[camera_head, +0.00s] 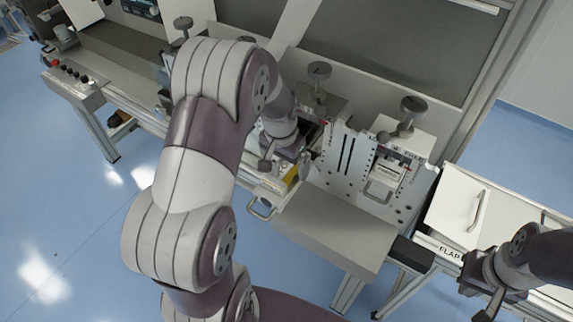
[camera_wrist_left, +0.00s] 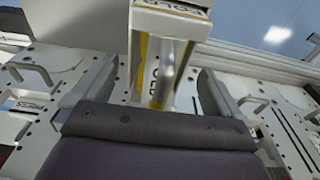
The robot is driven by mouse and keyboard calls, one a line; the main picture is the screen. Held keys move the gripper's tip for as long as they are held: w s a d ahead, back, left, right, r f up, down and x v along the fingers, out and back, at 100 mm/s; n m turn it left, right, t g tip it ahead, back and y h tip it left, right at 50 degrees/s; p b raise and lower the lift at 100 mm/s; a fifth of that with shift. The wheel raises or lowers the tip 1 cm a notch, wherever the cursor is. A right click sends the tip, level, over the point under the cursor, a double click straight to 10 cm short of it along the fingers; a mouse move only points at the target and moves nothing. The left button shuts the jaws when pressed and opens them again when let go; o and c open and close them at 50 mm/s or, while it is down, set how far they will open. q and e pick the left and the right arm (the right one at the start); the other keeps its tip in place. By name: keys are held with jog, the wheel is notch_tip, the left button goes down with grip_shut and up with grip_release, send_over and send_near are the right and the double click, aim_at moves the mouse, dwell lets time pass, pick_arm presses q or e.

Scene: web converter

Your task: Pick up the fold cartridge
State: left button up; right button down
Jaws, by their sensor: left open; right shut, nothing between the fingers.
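The fold cartridge, a pale block with yellow edging and a label reading FOLD, stands at top centre in the left wrist view (camera_wrist_left: 172,18). In the head view its yellow side (camera_head: 291,176) shows beside my left gripper (camera_head: 277,166), and my arm hides much of the rest. In the left wrist view my left gripper's fingers (camera_wrist_left: 150,80) are spread apart, with a metal bar and yellow-edged part of the cartridge seen between them. I cannot tell whether they touch it. My right gripper (camera_head: 491,291) is shut and empty at the lower right, far from the cartridge.
A second pale cartridge with a handle (camera_head: 378,191) sits on the slotted white plate (camera_head: 342,160) to the right. Black knobs (camera_head: 411,106) stand behind. A white FLAP unit (camera_head: 458,205) is at the right. A grey cover (camera_head: 335,232) lies in front; blue floor is open at left.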

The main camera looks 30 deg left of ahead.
pick_arm(q)
jog(key=shift+w+d+f, duration=0.1)
jog(key=shift+f, duration=0.7)
jog(key=c, duration=1.4)
